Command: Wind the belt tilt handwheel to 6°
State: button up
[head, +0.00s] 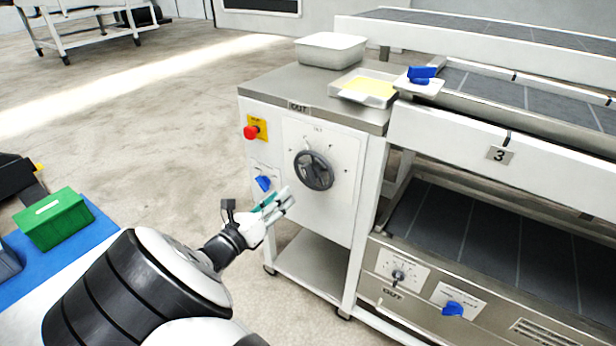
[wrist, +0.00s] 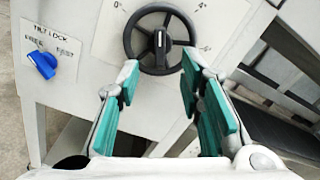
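The dark handwheel (head: 313,170) is on the white front panel of the steel-topped cabinet, with tick marks around it. In the wrist view the handwheel (wrist: 128,40) is straight ahead, with a dark hub bearing a pale mark. My gripper (head: 284,200) is in front of the panel, a little below and left of the wheel. In the wrist view my gripper (wrist: 160,78) is open and empty, its green-padded fingers spread below the wheel. The blue tilt lock knob (wrist: 42,63) is at left; the knob (head: 263,183) also shows in the head view.
A red stop button (head: 251,132) is above the tilt lock. A white tub (head: 331,50) and a tray with a yellow sheet (head: 369,88) stand on top. The conveyor (head: 470,135) runs to the right. A green box (head: 54,218) sits at left. An open shelf lies below the panel.

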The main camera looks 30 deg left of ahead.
aim_at(305, 174)
jog(key=w, duration=0.7)
jog(key=w+d+b, duration=0.1)
jog(key=w, duration=0.3)
jog(key=shift+w, duration=0.15)
grip_shut()
